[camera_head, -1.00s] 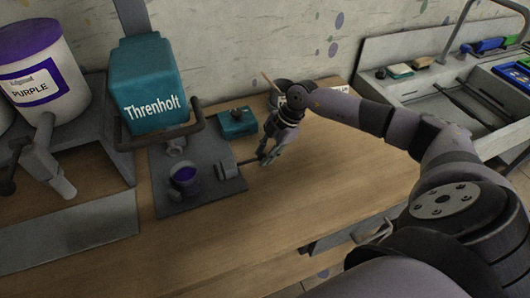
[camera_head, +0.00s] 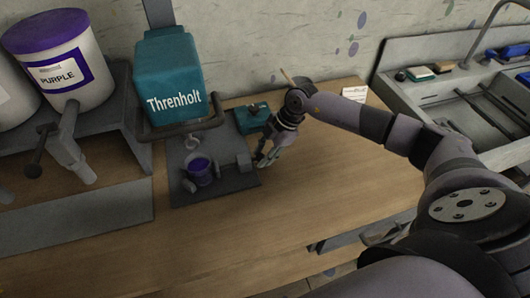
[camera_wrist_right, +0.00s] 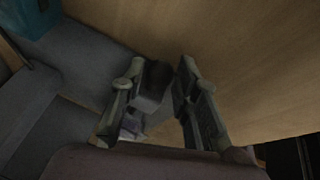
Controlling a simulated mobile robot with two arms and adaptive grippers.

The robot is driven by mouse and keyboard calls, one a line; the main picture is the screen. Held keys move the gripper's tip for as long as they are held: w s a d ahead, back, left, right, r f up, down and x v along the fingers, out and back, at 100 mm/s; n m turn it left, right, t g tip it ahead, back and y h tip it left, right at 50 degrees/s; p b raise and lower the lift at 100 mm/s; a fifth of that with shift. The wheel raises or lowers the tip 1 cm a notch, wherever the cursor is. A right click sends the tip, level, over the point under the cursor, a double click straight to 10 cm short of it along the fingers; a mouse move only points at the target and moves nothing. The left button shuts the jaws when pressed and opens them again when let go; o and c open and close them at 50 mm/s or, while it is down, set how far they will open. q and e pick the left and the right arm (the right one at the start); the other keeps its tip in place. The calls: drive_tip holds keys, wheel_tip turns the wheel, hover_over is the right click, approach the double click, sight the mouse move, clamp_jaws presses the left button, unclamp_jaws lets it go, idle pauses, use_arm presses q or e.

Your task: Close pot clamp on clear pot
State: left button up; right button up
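The clear pot (camera_head: 200,172) with purple inside stands upright on the dark grey plate (camera_head: 228,187) below the teal Threnholt press. The grey pot clamp (camera_head: 243,161) is just right of the pot on the same plate. My right gripper (camera_head: 264,162) is low at the plate's right edge, close beside the clamp. In the right wrist view my fingers (camera_wrist_right: 160,75) are apart, with a dark rounded clamp part (camera_wrist_right: 155,77) between them. I cannot tell whether they touch it. My left gripper is not in view.
The teal press (camera_head: 170,82) rises behind the pot. A teal box (camera_head: 252,118) sits behind my right gripper. A white bucket labelled PURPLE (camera_head: 62,52) stands on a grey stand at left. The wooden tabletop (camera_head: 230,235) in front is clear.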

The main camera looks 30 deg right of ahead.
drive_tip(key=o, duration=0.3)
drive_tip(key=shift+d, duration=0.1)
drive_tip(key=v, duration=1.2)
drive_tip(key=shift+f, duration=0.1)
